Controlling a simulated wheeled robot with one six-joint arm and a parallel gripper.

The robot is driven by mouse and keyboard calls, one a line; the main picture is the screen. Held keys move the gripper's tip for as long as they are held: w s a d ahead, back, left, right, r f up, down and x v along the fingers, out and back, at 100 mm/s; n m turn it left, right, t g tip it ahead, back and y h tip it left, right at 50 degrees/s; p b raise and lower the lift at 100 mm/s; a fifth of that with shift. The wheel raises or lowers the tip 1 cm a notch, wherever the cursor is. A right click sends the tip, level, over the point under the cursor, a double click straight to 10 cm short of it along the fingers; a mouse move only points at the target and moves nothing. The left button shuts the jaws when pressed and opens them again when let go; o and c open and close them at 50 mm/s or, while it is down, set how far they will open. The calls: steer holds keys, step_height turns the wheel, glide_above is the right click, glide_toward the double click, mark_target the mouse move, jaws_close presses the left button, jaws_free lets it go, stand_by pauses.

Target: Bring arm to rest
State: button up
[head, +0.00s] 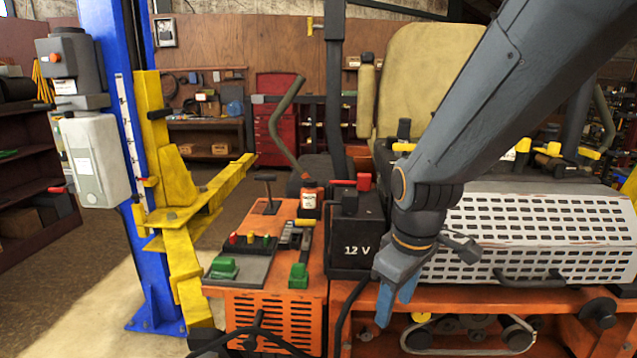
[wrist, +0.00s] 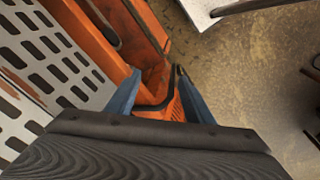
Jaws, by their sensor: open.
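My arm reaches in from the upper right in the head view and bends down at the wrist. My gripper (head: 396,296) points downward in front of the orange mower deck, just right of the black 12 V battery (head: 357,238). Its two blue-grey fingers are apart with nothing between them. In the wrist view my gripper (wrist: 155,92) also shows two separated fingers, with orange mower bodywork and a black cable beyond them. The white perforated cover (head: 545,238) lies right of and behind my gripper; it fills the left of the wrist view (wrist: 45,70).
A blue lift post (head: 125,150) with yellow arms (head: 185,240) stands at the left. An orange console (head: 280,310) with green and red controls is left of the battery. A beige seat (head: 425,80) rises behind my arm. Open floor (head: 90,290) shows at the lower left.

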steer(key=s+d+f+m, duration=0.3)
steer(key=d+f+m, duration=0.25)
steer(key=m, duration=0.35)
step_height(320, 180, down, 10)
steer(key=b, duration=1)
steer(key=shift+w+g, duration=0.25)
steer(key=shift+g, duration=0.05)
